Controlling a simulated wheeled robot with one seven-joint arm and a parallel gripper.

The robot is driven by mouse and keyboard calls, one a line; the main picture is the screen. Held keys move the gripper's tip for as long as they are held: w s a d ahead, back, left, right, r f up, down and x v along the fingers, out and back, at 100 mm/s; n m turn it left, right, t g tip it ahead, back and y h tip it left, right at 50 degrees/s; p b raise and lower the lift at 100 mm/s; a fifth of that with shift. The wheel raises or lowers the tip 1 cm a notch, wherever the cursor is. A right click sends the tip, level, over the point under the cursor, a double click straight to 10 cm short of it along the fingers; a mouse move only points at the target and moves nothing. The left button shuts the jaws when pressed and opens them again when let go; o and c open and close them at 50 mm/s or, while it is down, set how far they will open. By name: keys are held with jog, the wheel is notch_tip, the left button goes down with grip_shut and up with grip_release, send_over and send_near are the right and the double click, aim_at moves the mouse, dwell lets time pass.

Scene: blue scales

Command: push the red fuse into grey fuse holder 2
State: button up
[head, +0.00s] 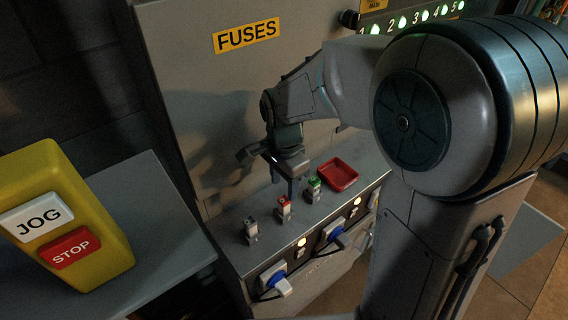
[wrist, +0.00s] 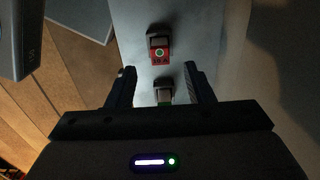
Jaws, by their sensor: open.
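The red fuse (head: 284,201) stands upright in the middle grey fuse holder (head: 284,214) of a row on the grey ledge. How deep it sits is too small to tell. In the wrist view the red fuse (wrist: 160,57) shows a red label and a dark top, just beyond my fingertips. The holder numbers are not readable.
The green fuse (head: 314,184) stands right of the red one, and another grey holder (head: 251,229) is at the left. A red tray (head: 337,175) lies at the right. Blue plugs (head: 275,279) stick out of the front panel. The FUSES wall panel (head: 190,80) rises behind.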

aim_at(284, 200)
notch_tip(284, 200, up, 6)
jog(key=shift+r, duration=0.2)
dwell(0.8)
